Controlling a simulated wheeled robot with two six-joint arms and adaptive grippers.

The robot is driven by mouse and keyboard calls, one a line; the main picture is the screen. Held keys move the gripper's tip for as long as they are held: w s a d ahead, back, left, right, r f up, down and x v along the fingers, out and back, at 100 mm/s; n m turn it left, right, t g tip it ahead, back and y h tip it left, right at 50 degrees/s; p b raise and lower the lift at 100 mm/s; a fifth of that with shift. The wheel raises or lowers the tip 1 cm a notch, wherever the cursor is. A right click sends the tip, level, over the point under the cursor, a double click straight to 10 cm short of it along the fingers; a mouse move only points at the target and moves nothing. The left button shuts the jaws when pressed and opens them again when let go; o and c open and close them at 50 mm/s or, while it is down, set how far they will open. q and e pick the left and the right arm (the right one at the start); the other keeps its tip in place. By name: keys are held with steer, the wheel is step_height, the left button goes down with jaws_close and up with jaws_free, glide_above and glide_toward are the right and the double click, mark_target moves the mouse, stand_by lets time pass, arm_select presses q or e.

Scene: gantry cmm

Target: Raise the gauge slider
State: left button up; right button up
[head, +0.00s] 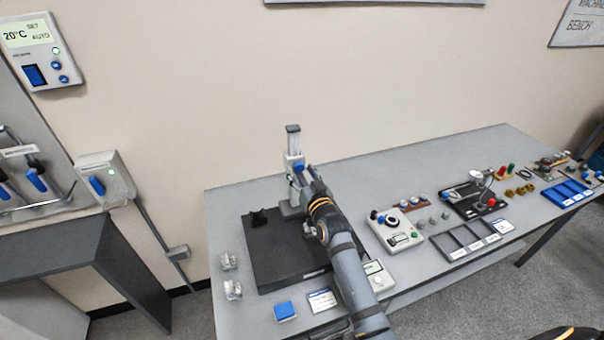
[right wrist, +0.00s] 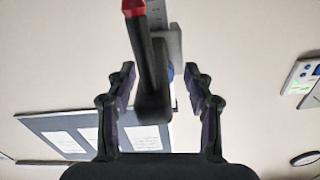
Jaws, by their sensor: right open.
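The height gauge stands on a dark surface plate (head: 275,262), its upright column (head: 293,140) rising at the back. The gauge slider (head: 294,163) is a pale block with a blue knob, partway up the column. My right gripper (head: 304,188) is at the gauge, just below the slider in the picture, its fingers partly hidden by my wrist. In the right wrist view my gripper (right wrist: 160,72) is open. A dark bar with a red tip (right wrist: 140,50) and the grey scaled column (right wrist: 157,15) show between the fingers; contact cannot be told. My left gripper is not in view.
The grey bench (head: 225,215) carries a blue block (head: 285,310), clear blocks (head: 231,289), a white dial device (head: 396,230) and a sectioned tray (head: 465,243). The wall is close behind the gauge. A wall switch box (head: 104,180) is at left.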

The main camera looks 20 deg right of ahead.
steer(key=shift+s, duration=0.2)
steer(key=s, duration=1.1)
steer(key=shift+s+d, duration=0.2)
steer(key=shift+s, duration=0.1)
